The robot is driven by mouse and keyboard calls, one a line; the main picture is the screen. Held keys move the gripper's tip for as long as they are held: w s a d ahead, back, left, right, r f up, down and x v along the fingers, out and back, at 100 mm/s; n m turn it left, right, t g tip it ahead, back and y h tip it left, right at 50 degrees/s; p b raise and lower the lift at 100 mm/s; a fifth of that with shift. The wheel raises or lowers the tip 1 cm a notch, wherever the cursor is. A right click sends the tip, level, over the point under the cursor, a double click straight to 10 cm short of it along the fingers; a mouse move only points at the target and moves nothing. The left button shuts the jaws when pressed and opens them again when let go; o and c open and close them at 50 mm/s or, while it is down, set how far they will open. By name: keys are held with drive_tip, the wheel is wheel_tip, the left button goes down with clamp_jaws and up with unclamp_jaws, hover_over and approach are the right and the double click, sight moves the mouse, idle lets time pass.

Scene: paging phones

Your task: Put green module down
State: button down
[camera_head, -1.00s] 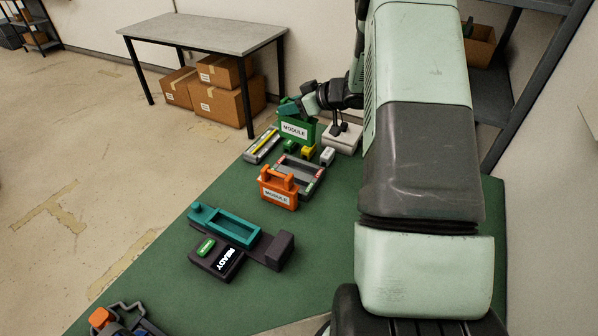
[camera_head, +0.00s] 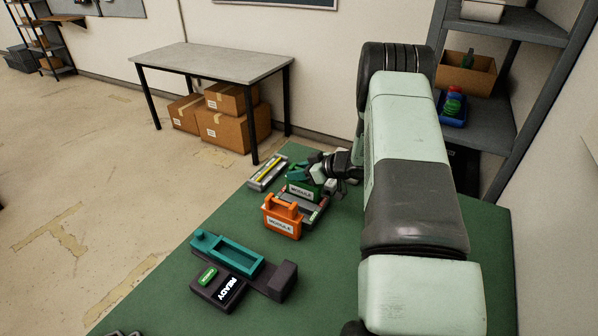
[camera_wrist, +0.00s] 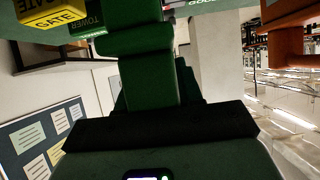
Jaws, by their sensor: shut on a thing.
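The green module (camera_head: 301,190), with a white MODULE label, is upright at or just above the grey tray (camera_head: 318,212). My gripper (camera_head: 318,168) is shut on its upper part. Whether its base touches the tray cannot be told. In the wrist view, a dark green body (camera_wrist: 135,75), apparently the held module, fills the middle.
The orange module (camera_head: 283,222) stands close in front of the tray. A silver bar with a yellow strip (camera_head: 267,173) lies at the left. A teal tray (camera_head: 228,254) and a READY device (camera_head: 220,287) are nearer. Yellow GATE block (camera_wrist: 55,18) shows in the wrist view.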

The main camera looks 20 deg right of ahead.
drive_tip(key=shift+f, duration=0.15)
drive_tip(key=c, duration=0.7)
unclamp_jaws()
drive_tip(key=shift+c, duration=0.2)
drive_tip(key=shift+r, duration=0.2)
drive_tip(key=v, duration=1.2)
drive_tip(key=shift+f, duration=0.1)
